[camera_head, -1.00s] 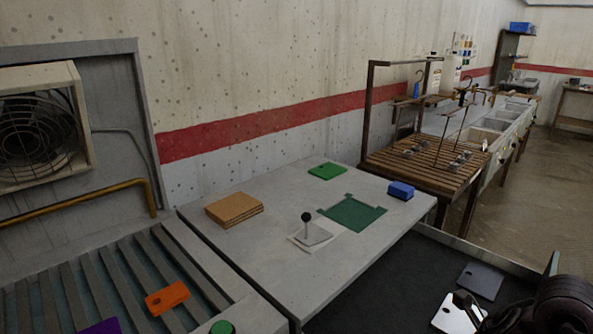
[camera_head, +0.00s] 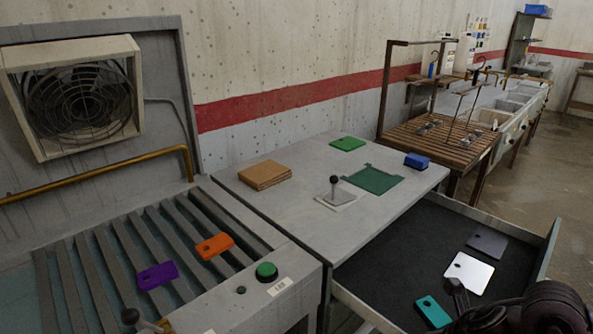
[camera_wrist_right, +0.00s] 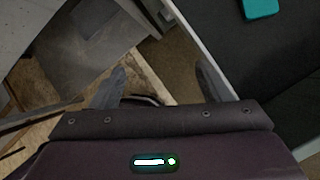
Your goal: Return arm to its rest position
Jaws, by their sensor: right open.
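My right arm shows in the lower right corner of the head view, dark and rounded, over the open drawer. My left gripper is not in view.
The open drawer (camera_head: 400,255) also holds a white plate (camera_head: 469,271) and a dark grey plate (camera_head: 487,241). The table (camera_head: 290,185) bears brown boards, a knobbed block and green and blue pieces. Purple and orange plates lie on the slatted rack (camera_head: 90,270) at left.

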